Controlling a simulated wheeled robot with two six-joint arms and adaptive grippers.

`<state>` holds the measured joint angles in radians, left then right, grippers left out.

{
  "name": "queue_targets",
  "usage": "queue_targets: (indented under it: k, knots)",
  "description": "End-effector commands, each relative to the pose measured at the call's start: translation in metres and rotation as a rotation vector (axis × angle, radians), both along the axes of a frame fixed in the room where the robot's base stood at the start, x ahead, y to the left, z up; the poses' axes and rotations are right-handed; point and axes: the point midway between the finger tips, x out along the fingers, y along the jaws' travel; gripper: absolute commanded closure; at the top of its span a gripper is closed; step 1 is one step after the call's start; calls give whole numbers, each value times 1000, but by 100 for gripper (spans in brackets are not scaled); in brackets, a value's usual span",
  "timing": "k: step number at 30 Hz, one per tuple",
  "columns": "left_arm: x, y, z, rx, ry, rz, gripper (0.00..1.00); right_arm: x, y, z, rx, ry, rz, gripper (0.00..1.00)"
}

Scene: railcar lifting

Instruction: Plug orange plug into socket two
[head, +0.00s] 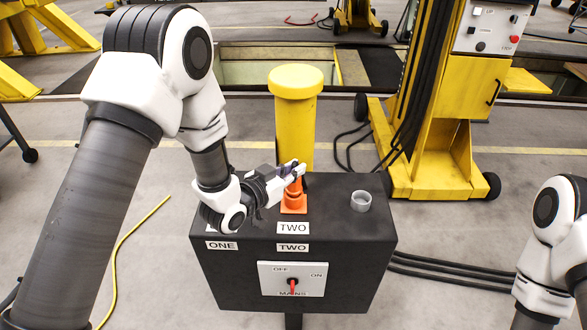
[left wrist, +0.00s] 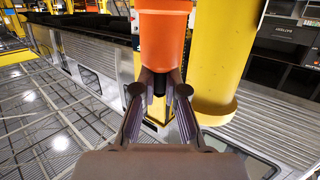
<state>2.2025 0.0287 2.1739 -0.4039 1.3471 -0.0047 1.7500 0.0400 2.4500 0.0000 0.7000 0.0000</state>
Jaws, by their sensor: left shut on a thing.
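The black box (head: 345,260) stands in the middle of the head view, with ONE and TWO labels on it. My left gripper (head: 297,172) is above the box top and shut on the orange plug (head: 293,188). In the left wrist view, the orange plug (left wrist: 164,35) is a wide cylinder, with a dark narrow part between the fingers (left wrist: 160,82). Below the plug, an orange square base (head: 293,208) sits behind the TWO label (head: 292,228), at socket two. I cannot tell whether the plug is seated. The arm hides socket one. My right gripper is out of view.
A grey round cup (head: 360,201) stands on the box's right. A MAINS switch (head: 292,279) is on its front. A yellow post (head: 296,120) stands close behind, and a yellow lifting column (head: 440,150) at back right. Dark cables run right; a yellow cable (head: 120,250) lies left.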

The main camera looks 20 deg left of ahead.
Motion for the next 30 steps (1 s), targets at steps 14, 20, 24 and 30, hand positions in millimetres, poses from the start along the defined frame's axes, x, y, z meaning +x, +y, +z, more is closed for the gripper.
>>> queue_targets:
  k: [14, 20, 24, 30]
  knots:
    - [0, 0, -9, 0, -1, 0, 60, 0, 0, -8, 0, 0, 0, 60]
    - [0, 0, -9, 0, 0, 0, 60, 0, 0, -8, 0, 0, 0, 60]
    - [-2, 1, -9, -1, 0, 1, 60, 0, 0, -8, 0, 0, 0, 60]
    - [-32, 14, -3, -4, 3, 4, 60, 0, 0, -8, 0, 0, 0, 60]
